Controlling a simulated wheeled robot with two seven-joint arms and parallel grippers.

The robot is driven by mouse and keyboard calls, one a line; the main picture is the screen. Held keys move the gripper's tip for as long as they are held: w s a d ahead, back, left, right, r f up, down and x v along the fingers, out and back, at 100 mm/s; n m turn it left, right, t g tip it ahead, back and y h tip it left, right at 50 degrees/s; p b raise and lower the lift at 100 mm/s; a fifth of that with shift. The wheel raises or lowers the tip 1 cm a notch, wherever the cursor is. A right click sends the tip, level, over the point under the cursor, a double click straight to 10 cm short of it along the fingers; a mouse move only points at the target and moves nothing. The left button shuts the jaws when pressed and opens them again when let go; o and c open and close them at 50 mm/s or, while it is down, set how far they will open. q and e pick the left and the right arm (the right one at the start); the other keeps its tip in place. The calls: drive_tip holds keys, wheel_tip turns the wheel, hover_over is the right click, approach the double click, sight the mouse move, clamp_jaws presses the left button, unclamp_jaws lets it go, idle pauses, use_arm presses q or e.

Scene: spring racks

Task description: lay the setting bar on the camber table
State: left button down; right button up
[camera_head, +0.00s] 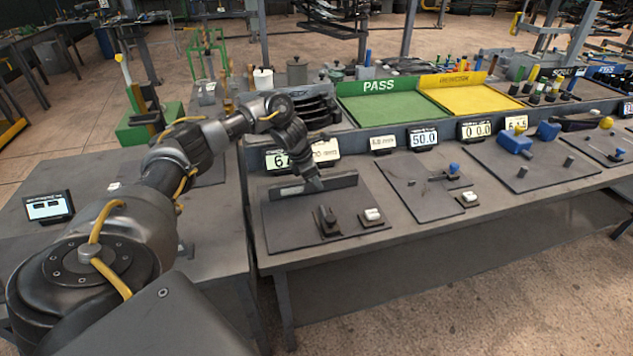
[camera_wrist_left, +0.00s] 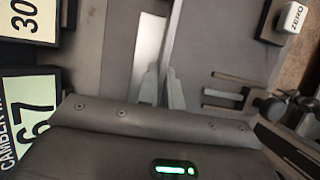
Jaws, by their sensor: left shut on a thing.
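The setting bar (camera_head: 342,182) is a long dark grey strip with a pale patch towards its left end. It lies lengthwise along the back part of the camber table (camera_head: 285,228), a dark flat plate. My left gripper (camera_head: 316,186) points down at the middle of the bar and is shut on it. In the left wrist view, the fingertips (camera_wrist_left: 162,92) are close together at the bar's pale strip (camera_wrist_left: 150,42). I cannot tell whether the bar rests fully on the plate or sits slightly above it. My right gripper is out of view.
A dark clamp-like fitting (camera_head: 327,221) and a white ZERO button (camera_head: 372,215) stand on the plate's front part. Number displays (camera_head: 325,151) stand behind it. A green PASS tray (camera_head: 395,105) and a yellow tray (camera_head: 475,98) are further back. Another station plate (camera_head: 430,190) is to the right.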

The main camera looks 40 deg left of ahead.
use_arm(q)
drive_tip(key=shift+f, duration=0.1)
idle(0.3)
drive_tip(key=c, duration=1)
unclamp_jaws()
drive_tip(key=shift+f, duration=0.15)
drive_tip(key=shift+r, duration=0.2)
drive_tip(key=shift+r+p, duration=2.8)
drive_tip(key=shift+r, duration=1.1)
